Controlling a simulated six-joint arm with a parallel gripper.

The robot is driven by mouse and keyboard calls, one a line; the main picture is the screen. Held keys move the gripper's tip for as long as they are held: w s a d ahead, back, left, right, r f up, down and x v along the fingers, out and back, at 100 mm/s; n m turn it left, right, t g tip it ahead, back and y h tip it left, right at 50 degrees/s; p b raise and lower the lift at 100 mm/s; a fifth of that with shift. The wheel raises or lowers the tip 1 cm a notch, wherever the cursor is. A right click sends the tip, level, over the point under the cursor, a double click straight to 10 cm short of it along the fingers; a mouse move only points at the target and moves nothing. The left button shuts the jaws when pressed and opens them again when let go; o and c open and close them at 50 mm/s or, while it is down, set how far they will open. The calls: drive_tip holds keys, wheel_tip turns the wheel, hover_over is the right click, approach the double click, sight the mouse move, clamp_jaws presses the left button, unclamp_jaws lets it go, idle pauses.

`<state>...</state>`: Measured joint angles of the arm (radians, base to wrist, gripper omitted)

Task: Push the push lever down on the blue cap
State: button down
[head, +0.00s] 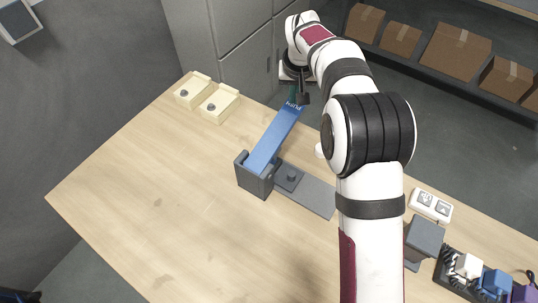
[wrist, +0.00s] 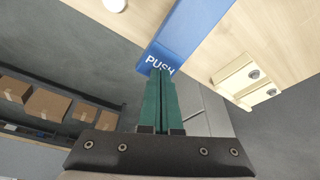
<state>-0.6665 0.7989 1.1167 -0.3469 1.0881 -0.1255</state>
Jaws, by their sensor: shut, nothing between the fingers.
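The blue lever (head: 272,141) is a long flat bar that slopes up from a dark grey bracket (head: 256,177) toward the back of the table. Its raised far end carries the word PUSH. In the wrist view the blue lever (wrist: 192,28) runs up from the fingertips, with the PUSH end just at them. My gripper (head: 301,97) is shut and empty, its green fingers (wrist: 160,75) together at the PUSH end. I cannot tell whether the fingertips touch the lever or hover over it.
A grey base plate with a round knob (head: 291,176) lies right of the bracket. Two cream blocks with dark knobs (head: 211,106) stand at the back left. A white two-button box (head: 431,205) and several small items sit at the right. The table's left front is clear.

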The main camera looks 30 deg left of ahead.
sight(293, 108)
drive_tip(key=shift+f, duration=2.65)
idle(1.5)
drive_tip(key=shift+r, duration=4.15)
drive_tip(key=s+d+r+m+g, duration=0.1)
drive_tip(key=s+d+r+m, duration=0.1)
drive_tip(key=s+d, duration=0.35)
drive_tip(key=s+d+r+m, duration=0.2)
drive_tip(key=d+r, duration=0.1)
drive_tip(key=d, duration=0.6)
drive_tip(key=s+d+r+m+g, duration=0.1)
drive_tip(key=s+d+r+m, duration=0.15)
drive_tip(key=d, duration=0.45)
drive_tip(key=s+d+f+m, duration=0.1)
drive_tip(key=s+d, duration=0.2)
drive_tip(key=s, duration=0.4)
drive_tip(key=s+d+f+m, duration=0.2)
drive_tip(key=s+d, duration=0.1)
drive_tip(key=s, duration=0.5)
drive_tip(key=s+d+f+m+g, duration=0.1)
drive_tip(key=s+d, duration=0.3)
drive_tip(key=s, duration=0.4)
drive_tip(key=shift+f+m, duration=0.55)
drive_tip(key=shift+f, duration=0.1)
